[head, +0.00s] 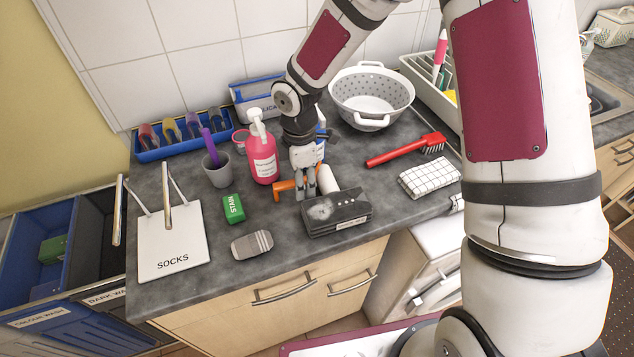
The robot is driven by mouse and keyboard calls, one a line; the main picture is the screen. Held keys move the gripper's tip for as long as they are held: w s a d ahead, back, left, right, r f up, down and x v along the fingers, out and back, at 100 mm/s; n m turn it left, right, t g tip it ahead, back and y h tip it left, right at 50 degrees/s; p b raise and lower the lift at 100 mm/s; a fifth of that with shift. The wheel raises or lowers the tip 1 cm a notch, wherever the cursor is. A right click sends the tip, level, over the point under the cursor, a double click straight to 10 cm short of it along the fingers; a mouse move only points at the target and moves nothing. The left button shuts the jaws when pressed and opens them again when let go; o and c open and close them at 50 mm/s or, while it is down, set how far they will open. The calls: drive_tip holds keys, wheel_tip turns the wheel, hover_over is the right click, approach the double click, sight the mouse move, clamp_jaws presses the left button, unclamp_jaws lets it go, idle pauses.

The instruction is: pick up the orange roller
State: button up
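The orange roller (285,186) lies on the grey worktop, behind a dark grey box. Its orange handle shows on the left, and a white roll (327,179) that seems to be its other end shows on the right. My gripper (306,194) points down over the middle of the roller and hides part of it. Its two fingers stand a little apart with some orange showing between them. Whether they press on the roller cannot be told. The box in front hides what lies just behind it.
The dark grey box (337,214) stands close in front of my gripper. A pink soap bottle (262,158) stands close on the left and a white colander (372,95) behind. A red brush (405,149) and checked cloth (430,178) lie right. The front left worktop is partly clear.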

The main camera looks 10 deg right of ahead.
clamp_jaws()
drive_tip(key=shift+r, duration=0.1)
drive_tip(key=shift+r, duration=0.2)
wheel_tip(320, 180, up, 6)
drive_tip(key=p, duration=0.2)
drive_tip(key=shift+s+r+p, duration=0.1)
drive_tip(key=shift+r+p, duration=0.15)
drive_tip(key=shift+p, duration=0.1)
drive_tip(key=s+d+p, duration=0.1)
drive_tip(key=s+p, duration=0.2)
drive_tip(key=s, duration=0.5)
drive_tip(key=s+d+p, duration=0.2)
drive_tip(key=s+p, duration=0.2)
drive_tip(key=s, duration=0.5)
drive_tip(key=shift+s+d, duration=0.25)
drive_tip(key=shift+d, duration=0.05)
